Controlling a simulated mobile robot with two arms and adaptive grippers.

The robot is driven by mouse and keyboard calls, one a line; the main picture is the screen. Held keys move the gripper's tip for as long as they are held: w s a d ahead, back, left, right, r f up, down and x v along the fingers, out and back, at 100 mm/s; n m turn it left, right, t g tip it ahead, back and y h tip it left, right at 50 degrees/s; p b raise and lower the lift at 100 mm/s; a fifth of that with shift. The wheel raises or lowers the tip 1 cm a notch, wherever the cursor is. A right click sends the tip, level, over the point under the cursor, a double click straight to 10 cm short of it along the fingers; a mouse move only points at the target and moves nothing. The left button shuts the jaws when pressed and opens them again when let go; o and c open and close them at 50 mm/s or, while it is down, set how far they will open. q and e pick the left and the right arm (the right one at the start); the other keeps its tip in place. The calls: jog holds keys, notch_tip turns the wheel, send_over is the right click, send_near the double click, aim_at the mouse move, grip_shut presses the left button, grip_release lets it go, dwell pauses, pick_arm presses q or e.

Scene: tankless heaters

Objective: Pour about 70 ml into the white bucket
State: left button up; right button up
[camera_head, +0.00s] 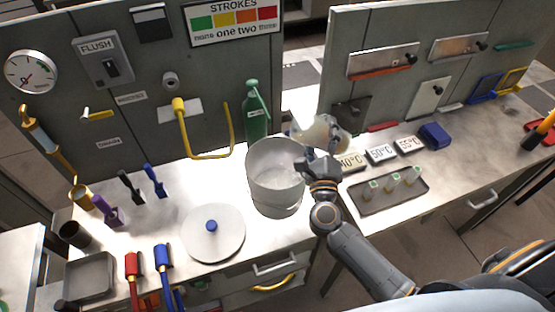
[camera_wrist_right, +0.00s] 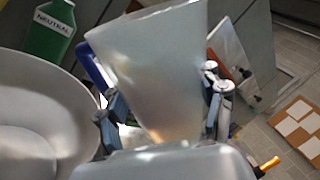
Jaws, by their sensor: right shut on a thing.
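The white bucket (camera_head: 262,185) stands on the bench in the middle of the head view, open at the top, with its inside visible. Its rim and inside fill the left of the right wrist view (camera_wrist_right: 28,115). My right gripper (camera_head: 316,158) is shut on a pale translucent jug (camera_head: 325,133), which it holds up by the bucket's right rear rim. In the wrist view the jug (camera_wrist_right: 155,65) sits between the two fingers (camera_wrist_right: 163,108). The jug looks tilted, but its exact tilt is unclear. I see no stream of liquid. My left gripper is not in view.
A green bottle (camera_head: 256,118) labelled NEUTRAL stands behind the bucket. A round lid (camera_head: 213,245) with a blue knob lies front left. Temperature plates (camera_head: 381,153) and a tray (camera_head: 366,208) with small items lie right. Panels (camera_head: 130,75) rise behind.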

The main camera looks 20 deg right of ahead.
jog(key=shift+a+f+n+t+y, duration=0.1)
jog(key=shift+n+t+y, duration=0.1)
jog(key=shift+n, duration=0.65)
jog(key=shift+a+f+n+t+y, duration=0.1)
jog(key=shift+n+y, duration=0.1)
jog(key=shift+n, duration=0.65)
dwell(1.7)
jog(key=m, duration=0.2)
jog(key=m+g+h, duration=0.1)
jog(key=m, duration=0.1)
jog(key=shift+d+r+m, duration=0.15)
jog(key=shift+r+m, duration=0.15)
jog(key=shift+r, duration=0.1)
jog(key=shift+r+m, duration=0.1)
jog(key=shift+m, duration=0.3)
jog(key=shift+f+m, duration=0.3)
jog(key=shift+m, duration=0.4)
jog(key=shift+b, duration=0.3)
